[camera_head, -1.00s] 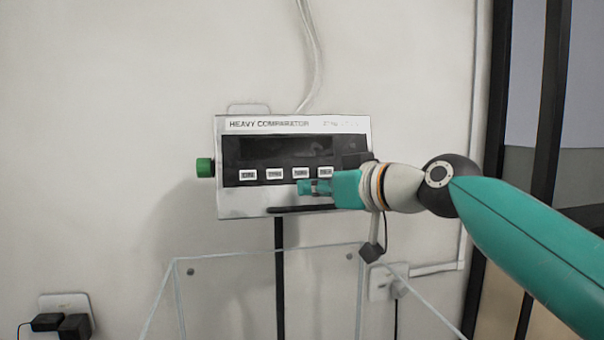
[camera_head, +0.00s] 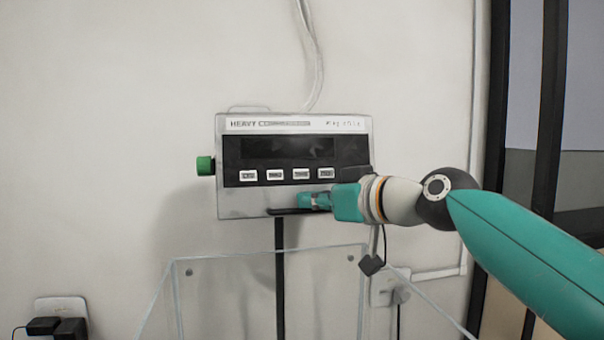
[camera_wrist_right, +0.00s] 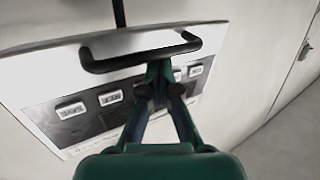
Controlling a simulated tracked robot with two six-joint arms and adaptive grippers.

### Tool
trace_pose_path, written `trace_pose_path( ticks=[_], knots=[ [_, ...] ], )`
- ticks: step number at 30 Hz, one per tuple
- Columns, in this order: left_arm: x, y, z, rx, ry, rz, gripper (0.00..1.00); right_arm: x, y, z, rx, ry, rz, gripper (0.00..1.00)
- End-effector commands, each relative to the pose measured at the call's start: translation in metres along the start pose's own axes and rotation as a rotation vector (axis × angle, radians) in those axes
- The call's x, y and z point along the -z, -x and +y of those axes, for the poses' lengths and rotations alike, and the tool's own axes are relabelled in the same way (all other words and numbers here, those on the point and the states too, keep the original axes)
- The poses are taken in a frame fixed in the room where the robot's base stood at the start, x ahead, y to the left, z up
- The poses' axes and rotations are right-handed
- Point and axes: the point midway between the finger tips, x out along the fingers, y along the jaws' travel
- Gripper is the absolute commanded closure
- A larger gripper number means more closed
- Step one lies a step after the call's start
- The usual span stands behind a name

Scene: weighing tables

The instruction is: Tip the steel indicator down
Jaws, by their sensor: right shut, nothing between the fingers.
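The steel indicator (camera_head: 240,205) is a box with a dark display, a row of white buttons and a green knob on its left side. It stands on a black post against the wall. A black bar handle (camera_head: 285,211) runs along its lower front edge. My right gripper (camera_head: 304,201) is shut and empty at the lower front, close to the handle. In the right wrist view the shut fingertips (camera_wrist_right: 160,72) are beside the handle (camera_wrist_right: 140,56); I cannot tell whether they touch. My left gripper is not in view.
A clear-walled enclosure (camera_head: 175,290) stands below the indicator. A pale cable (camera_head: 312,60) hangs down the wall above it. Wall sockets with plugs are at the lower left (camera_head: 60,308) and right (camera_head: 388,288). The wall left of the indicator is clear.

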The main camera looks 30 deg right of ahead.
Motion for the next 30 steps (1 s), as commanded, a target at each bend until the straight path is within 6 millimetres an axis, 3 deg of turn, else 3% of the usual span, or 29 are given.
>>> trace_pose_path(
  ticks=[30],
  knots=[
    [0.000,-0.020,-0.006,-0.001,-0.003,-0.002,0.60,-0.026,-0.022,0.010,0.001,-0.001,-0.008,1.00]
  ],
)
